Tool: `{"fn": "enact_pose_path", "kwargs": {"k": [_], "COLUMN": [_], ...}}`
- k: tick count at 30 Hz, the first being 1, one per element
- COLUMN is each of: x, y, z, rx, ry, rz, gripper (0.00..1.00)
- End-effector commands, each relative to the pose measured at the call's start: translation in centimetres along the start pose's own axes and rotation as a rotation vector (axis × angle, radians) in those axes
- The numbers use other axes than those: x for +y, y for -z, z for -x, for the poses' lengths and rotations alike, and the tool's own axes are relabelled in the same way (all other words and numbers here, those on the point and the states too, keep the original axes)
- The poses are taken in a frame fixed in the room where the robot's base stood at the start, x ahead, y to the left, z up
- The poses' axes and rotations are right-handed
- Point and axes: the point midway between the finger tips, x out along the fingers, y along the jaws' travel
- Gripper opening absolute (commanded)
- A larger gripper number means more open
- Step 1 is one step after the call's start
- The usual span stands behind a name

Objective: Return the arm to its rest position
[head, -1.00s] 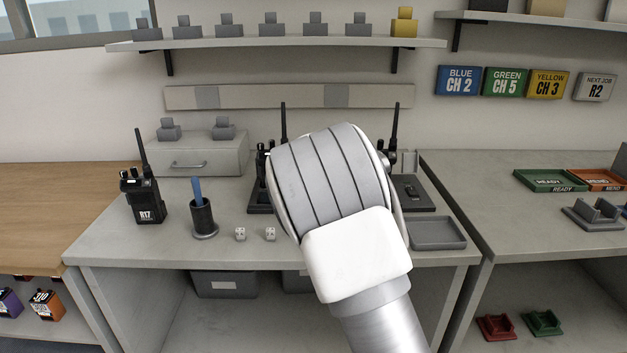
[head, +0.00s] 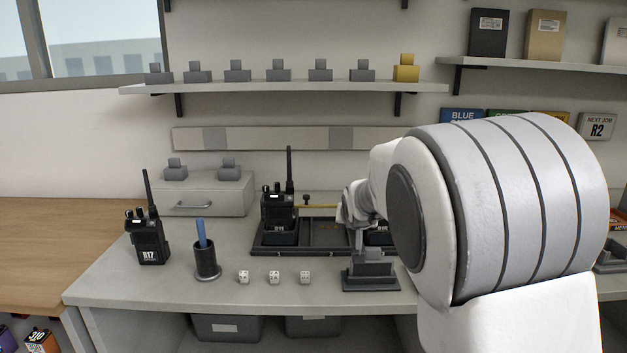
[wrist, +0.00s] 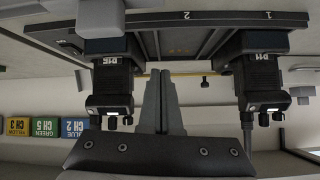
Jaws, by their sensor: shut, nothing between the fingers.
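My arm (head: 500,210) fills the right of the head view, with its wrist end over the charging tray (head: 326,237). In the wrist view, which is upside down, my gripper (wrist: 160,76) is shut and empty. Its two grey fingers lie together between two black radios, the left one (wrist: 110,85) and the right one (wrist: 250,80), apart from both in the picture. In the head view one tray radio (head: 279,212) shows clearly; the other is mostly hidden behind my arm.
Radio R17 (head: 148,232), a dark cup with a blue stick (head: 207,260) and three white dice (head: 274,277) stand on the bench. A grey stand (head: 370,274) is at its front edge. A drawer box (head: 205,193) and a shelf (head: 275,88) are behind.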

Motion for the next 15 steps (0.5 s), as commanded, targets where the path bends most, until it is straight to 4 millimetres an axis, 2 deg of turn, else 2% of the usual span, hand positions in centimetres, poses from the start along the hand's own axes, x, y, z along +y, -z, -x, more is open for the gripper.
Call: {"fn": "enact_pose_path", "kwargs": {"k": [1, 8, 15], "x": [1.1, 4.2, 6.2], "y": [-0.2, -3.5, -8.4], "z": [2.1, 10.3, 18.9], "rx": [-0.022, -0.140, -0.242], "ry": [0.002, 0.017, 0.037], "rz": [-0.018, -0.037, -0.008], "gripper": [0.00, 0.00, 0.00]}}
